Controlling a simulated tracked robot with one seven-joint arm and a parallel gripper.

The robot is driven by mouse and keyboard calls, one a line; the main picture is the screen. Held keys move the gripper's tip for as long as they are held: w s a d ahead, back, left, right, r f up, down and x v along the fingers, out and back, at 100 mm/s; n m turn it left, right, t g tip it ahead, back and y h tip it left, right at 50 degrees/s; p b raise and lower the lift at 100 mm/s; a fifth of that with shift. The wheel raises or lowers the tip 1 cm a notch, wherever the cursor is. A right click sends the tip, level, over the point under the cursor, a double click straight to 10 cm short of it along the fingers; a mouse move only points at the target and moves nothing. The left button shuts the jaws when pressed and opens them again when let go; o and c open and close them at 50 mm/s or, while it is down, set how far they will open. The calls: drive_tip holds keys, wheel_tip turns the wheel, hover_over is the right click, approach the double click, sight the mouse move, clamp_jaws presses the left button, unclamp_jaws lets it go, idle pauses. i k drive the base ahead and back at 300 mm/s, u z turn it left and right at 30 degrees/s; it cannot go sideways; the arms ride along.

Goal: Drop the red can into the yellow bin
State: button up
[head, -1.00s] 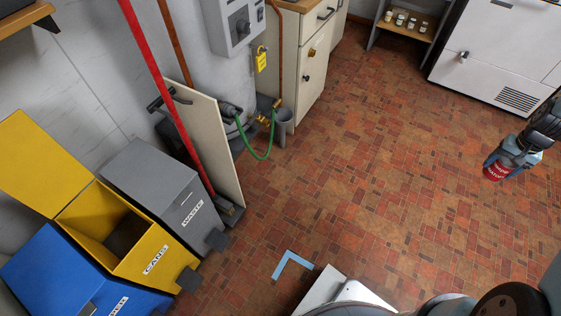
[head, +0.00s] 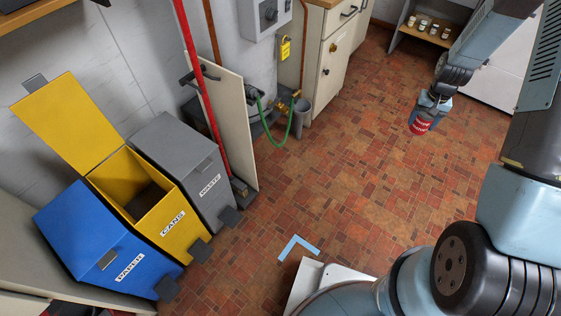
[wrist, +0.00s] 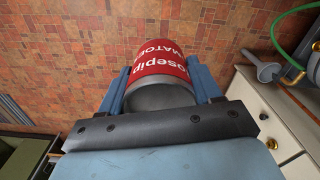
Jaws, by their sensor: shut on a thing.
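The red can (head: 420,125) is held by my gripper (head: 430,108) above the brick-patterned floor, right of centre in the head view. In the wrist view my gripper (wrist: 165,92) has its two blue fingers on either side of the red can (wrist: 163,68), whose label and grey end show. The yellow bin (head: 173,240), labelled CANS, stands at the left of the head view with its lid (head: 68,120) raised. Its dark inside shows. The can is well to the right of the bin.
A blue PAPER bin (head: 85,228) and a grey WASTE bin (head: 170,140), both closed, flank the yellow one. A red pole (head: 197,85), a leaning board (head: 232,130) and a green hose (head: 270,138) are behind. The middle floor is clear.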

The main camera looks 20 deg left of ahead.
sight(150, 206)
drive_tip(key=z, duration=1.4)
drive_tip(key=i, duration=0.15)
drive_tip(key=u, duration=2.45)
